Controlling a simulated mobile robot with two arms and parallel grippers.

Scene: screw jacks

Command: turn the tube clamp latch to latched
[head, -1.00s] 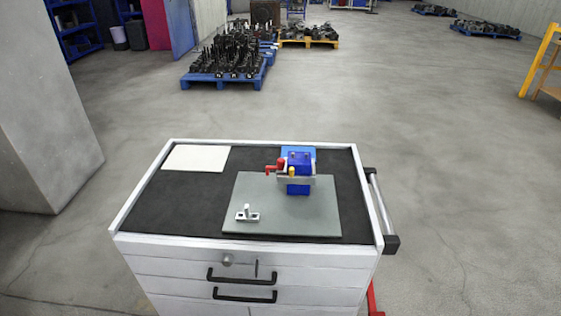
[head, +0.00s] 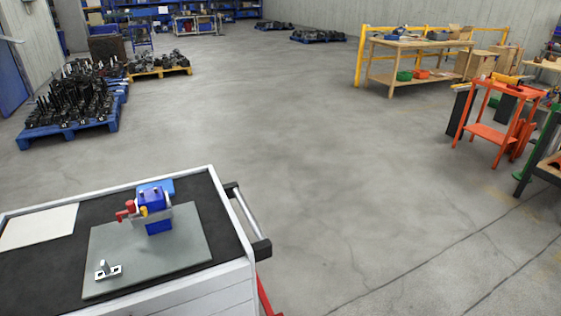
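A blue block fixture (head: 155,207) with a metal band, a red handle (head: 126,210) and a small yellow knob (head: 143,211) stands on a grey plate (head: 180,251) on the cart top. A small silver metal piece with an upright post (head: 107,270) stands on the same plate, at its front left. I cannot tell which of these is the tube clamp latch or how it is turned. Neither of my grippers shows in the head view.
The white tool cart (head: 216,284) with a black top fills the lower left, with a push handle (head: 249,220) on its right side. A white sheet (head: 38,227) lies on it. Open floor (head: 340,170) lies right. An orange stand (head: 492,130) and wooden workbench (head: 412,58) stand farther off.

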